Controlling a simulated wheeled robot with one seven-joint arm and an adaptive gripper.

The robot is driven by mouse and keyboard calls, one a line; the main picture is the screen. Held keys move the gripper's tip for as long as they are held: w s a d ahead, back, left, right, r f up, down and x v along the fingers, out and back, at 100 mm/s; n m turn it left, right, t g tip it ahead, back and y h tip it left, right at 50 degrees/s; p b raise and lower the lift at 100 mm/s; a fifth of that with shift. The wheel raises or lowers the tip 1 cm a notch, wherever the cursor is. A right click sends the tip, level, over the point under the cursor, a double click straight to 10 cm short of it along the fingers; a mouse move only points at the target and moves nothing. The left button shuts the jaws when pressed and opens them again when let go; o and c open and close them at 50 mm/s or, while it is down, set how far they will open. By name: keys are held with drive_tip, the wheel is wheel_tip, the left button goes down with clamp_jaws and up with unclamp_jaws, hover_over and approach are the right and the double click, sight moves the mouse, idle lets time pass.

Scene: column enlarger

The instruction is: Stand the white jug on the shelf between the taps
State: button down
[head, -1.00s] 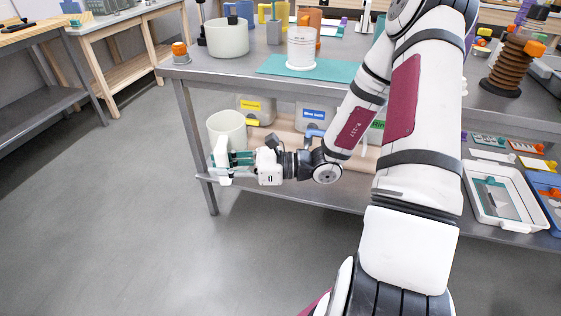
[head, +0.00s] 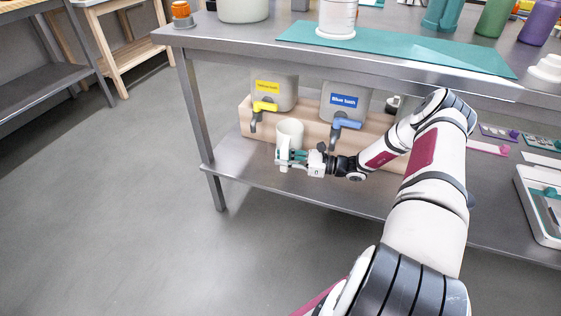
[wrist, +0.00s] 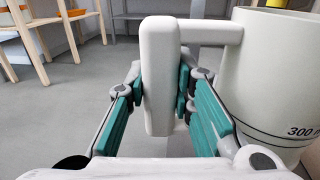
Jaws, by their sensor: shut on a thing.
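The white jug (head: 291,131) is upright in front of the wooden riser, between the yellow tap (head: 264,106) and the blue tap (head: 347,124). My gripper (head: 285,157) is shut on the jug's handle, on the near side of the jug. In the wrist view, the pads press both sides of the handle (wrist: 158,60), and the jug's body (wrist: 262,85) stands to the right with "300" printed on it. The jug is over the lower shelf (head: 240,172); its base is partly hidden, so I cannot tell whether it touches.
A yellow-labelled tank (head: 275,88) and a blue-labelled tank (head: 344,101) sit on the wooden riser (head: 305,126) behind the jug. The tabletop edge (head: 330,62) hangs above. A white tray (head: 540,205) lies at right. The shelf's left end is bare.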

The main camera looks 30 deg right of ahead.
drive_tip(key=f, duration=0.1)
drive_tip(key=w+d+f, duration=0.1)
drive_tip(key=f, duration=0.1)
drive_tip(key=shift+w+d, duration=0.15)
drive_tip(key=shift+d, duration=0.05)
drive_tip(key=shift+b, duration=0.35)
drive_tip(key=shift+f+b, duration=2.25)
drive_tip(key=shift+f, duration=0.6)
drive_tip(key=shift+f+b, duration=0.6)
drive_tip(key=c, duration=1.3)
unclamp_jaws()
